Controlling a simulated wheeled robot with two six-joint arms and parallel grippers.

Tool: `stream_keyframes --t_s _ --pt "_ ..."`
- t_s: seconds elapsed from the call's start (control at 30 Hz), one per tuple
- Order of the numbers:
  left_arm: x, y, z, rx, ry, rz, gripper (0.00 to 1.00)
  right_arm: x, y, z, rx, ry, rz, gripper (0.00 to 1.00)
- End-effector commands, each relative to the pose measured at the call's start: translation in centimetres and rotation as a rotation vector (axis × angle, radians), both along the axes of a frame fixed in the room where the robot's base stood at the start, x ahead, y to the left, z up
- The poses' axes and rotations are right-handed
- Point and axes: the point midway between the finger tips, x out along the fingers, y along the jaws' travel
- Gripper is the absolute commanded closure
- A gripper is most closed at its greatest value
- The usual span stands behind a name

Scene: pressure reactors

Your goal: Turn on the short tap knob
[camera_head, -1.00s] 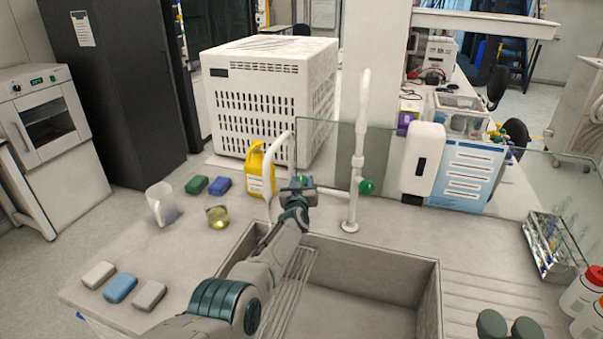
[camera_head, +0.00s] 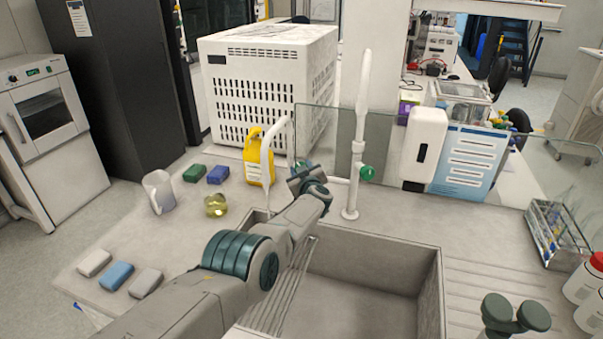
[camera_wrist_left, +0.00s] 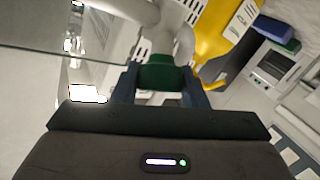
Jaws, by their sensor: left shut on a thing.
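The short white tap (camera_head: 266,165) stands at the back left of the sink, with its curved spout bent to the right. Its green knob (camera_wrist_left: 160,75) shows between the fingers in the left wrist view. My left gripper (camera_head: 306,178) is beside this tap in the head view. It is shut on the green knob, which the gripper mostly hides in the head view. The taller white tap (camera_head: 356,140) stands just to the right, with its own green knob (camera_head: 367,173) free.
A yellow bottle (camera_head: 254,165) stands behind the short tap, close to my gripper. A glass panel (camera_head: 320,140) stands behind the taps. A flask (camera_head: 215,205) and a beaker (camera_head: 159,192) are at the left. The sink (camera_head: 375,265) looks empty.

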Motion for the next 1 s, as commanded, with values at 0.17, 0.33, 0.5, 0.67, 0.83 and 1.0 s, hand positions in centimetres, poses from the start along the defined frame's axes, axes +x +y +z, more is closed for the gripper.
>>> stream_keyframes --t_s 0.17,0.33,0.5,0.67,0.83,1.0 --pt "0.1 0.0 0.2 -0.005 0.000 0.006 0.83 0.0 0.0 -0.1 0.000 0.000 0.000 0.64" --pt "0.0 0.0 0.2 -0.005 0.000 0.005 0.83 0.0 0.0 -0.1 0.000 0.000 0.000 0.64" --pt "0.0 0.0 0.2 -0.005 0.001 0.005 0.52 0.0 0.0 -0.1 0.000 0.000 0.000 0.64" --pt "0.0 0.0 0.1 -0.004 0.001 0.005 0.52 0.0 -0.1 -0.1 -0.001 0.000 0.000 0.64" --pt "0.0 0.0 0.1 -0.004 0.002 0.006 0.52 0.0 -0.1 0.1 -0.001 -0.001 0.001 0.64" --pt "-0.2 0.2 0.4 -0.004 0.003 0.005 0.52 0.3 -0.1 1.0 -0.001 -0.004 0.000 0.64"
